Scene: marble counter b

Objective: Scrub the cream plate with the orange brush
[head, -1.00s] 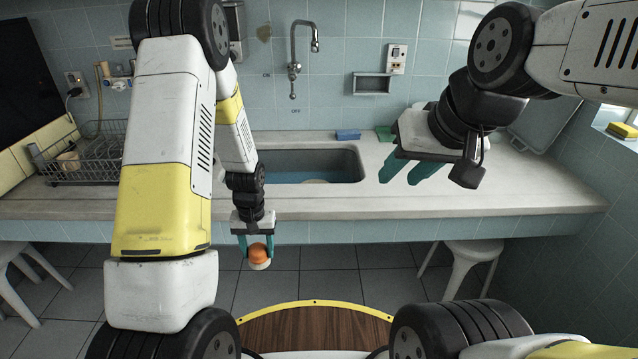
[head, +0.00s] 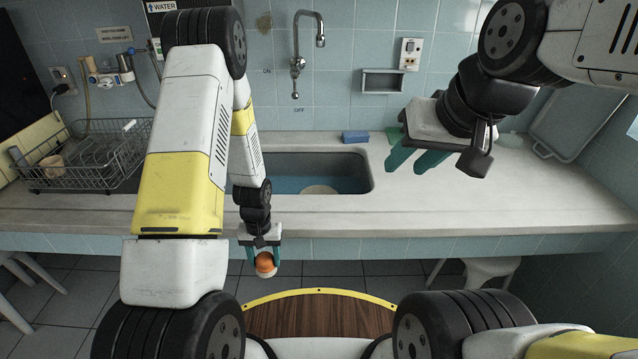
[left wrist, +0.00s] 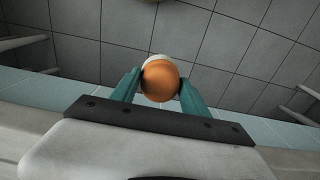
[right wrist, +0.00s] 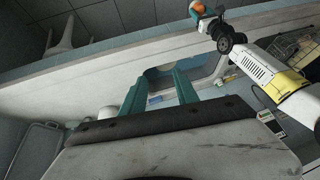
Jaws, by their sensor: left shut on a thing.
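The orange brush (head: 265,262) has a rounded orange top and a pale lower part. My left gripper (head: 264,266) is shut on it and holds it in front of the counter's front edge, above the floor. The brush also shows between the fingers in the left wrist view (left wrist: 160,80). The cream plate (head: 320,189) lies in the sink, and only part of it shows past the sink's front rim. My right gripper (head: 413,164) is open and empty above the counter, right of the sink. Its parted fingers show in the right wrist view (right wrist: 161,80).
The sink (head: 368,185) is set into the counter (head: 480,215). A blue sponge (head: 355,137) and a green pad (head: 394,134) lie behind it. A wire dish rack (head: 85,160) stands at the left. The tap (head: 297,62) hangs over the sink. White stools stand under the counter.

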